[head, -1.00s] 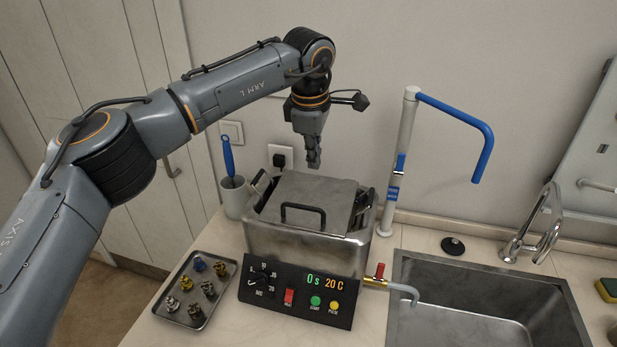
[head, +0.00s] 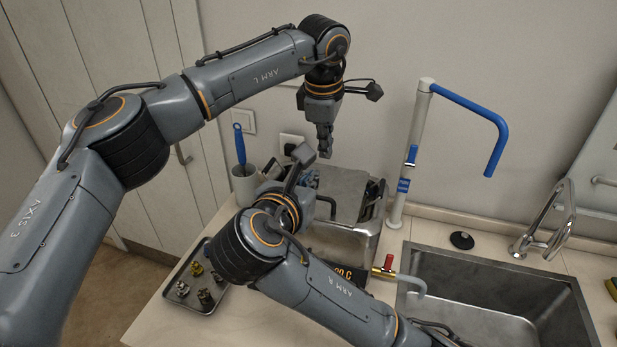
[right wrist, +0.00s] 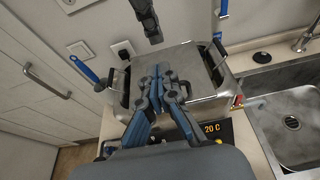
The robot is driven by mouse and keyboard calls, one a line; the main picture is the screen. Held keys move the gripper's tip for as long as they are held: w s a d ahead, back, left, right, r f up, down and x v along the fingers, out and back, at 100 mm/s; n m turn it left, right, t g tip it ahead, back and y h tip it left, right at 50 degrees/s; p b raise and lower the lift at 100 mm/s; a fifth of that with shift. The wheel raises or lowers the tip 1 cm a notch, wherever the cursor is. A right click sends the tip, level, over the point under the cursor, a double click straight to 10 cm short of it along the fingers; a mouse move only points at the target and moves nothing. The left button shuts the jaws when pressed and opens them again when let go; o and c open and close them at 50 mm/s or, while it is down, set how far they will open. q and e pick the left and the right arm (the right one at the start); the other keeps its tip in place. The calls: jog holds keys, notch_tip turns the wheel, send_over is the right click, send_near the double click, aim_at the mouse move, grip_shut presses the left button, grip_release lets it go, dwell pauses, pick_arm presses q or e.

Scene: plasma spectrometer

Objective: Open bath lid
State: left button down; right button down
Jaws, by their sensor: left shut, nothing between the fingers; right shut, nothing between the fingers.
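The bath lid (head: 347,186) is a flat grey metal plate lying shut on the steel bath (head: 362,240). Its black handle (head: 328,203) shows only partly in the head view, behind my right arm. My left gripper (head: 325,155) is shut and empty, pointing down above the lid's back edge; it also shows at the top of the right wrist view (right wrist: 154,40). My right gripper (head: 314,180) is shut and reaches over the front left of the lid. In the right wrist view its fingertips (right wrist: 161,70) cover part of the lid (right wrist: 185,60).
The control panel (head: 338,270) is mostly behind my right arm. A tap with a red lever (head: 388,265) is at the bath's right, beside the sink (head: 480,265). A white post with a blue arm (head: 412,150) stands behind. A tray of small parts (head: 205,312) lies at front left.

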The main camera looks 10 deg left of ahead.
jog(key=x, duration=0.7)
jog(key=shift+w+f, duration=0.2)
jog(key=shift+w, duration=0.2)
jog(key=shift+d, duration=0.1)
dwell(0.8)
pick_arm(q)
jog(key=c, duration=1.4)
grip_release()
